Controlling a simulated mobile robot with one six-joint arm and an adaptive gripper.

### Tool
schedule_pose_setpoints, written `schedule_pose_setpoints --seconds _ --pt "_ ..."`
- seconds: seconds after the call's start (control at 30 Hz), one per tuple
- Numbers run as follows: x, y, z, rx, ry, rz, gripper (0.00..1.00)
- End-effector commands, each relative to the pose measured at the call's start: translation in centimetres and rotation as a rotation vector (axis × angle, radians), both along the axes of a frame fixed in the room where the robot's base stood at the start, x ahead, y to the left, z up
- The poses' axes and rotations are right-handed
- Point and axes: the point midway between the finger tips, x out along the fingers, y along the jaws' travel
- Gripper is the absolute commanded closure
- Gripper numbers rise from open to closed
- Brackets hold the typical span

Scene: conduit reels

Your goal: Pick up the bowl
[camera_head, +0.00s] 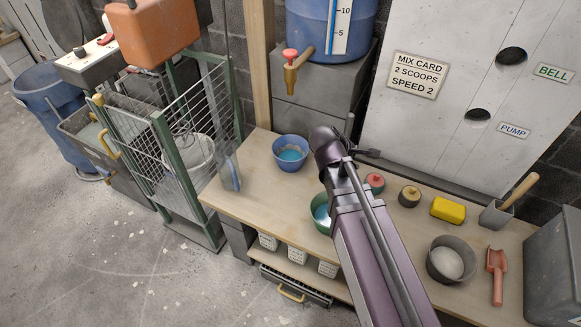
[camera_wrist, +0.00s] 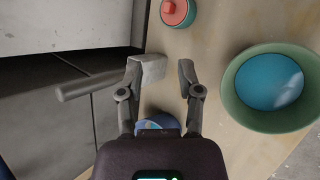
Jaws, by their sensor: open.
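A blue bowl (camera_head: 290,152) with lighter blue contents stands upright near the back left of the bench. A green bowl (camera_head: 322,214) with blue contents stands nearer the front, partly hidden by my arm. A grey bowl (camera_head: 450,260) with pale contents stands at the right. My gripper (camera_head: 362,152) is open above the back of the bench, right of the blue bowl. In the wrist view my gripper (camera_wrist: 167,74) has nothing between its fingers. The green bowl (camera_wrist: 269,88) lies to their right there, and a blue round thing (camera_wrist: 158,119) is partly hidden below them.
Along the bench (camera_head: 262,185) are a red-topped round item (camera_head: 375,182), a dark round item (camera_head: 409,196), a yellow block (camera_head: 448,209) and a red scoop (camera_head: 496,272). A tall white panel (camera_head: 455,110) stands behind. A tap (camera_head: 291,72) hangs above the blue bowl.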

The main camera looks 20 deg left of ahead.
Motion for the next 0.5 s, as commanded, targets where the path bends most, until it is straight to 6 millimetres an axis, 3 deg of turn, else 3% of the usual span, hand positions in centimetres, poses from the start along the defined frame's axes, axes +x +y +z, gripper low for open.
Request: schedule_pose_setpoints --seconds 0.03,0.5 --pt "0.0 1.5 -1.7 -0.036 -0.008 0.056 0.54" --pt "-2.1 13.7 -7.1 -0.423 -0.092 0.531 0.54"
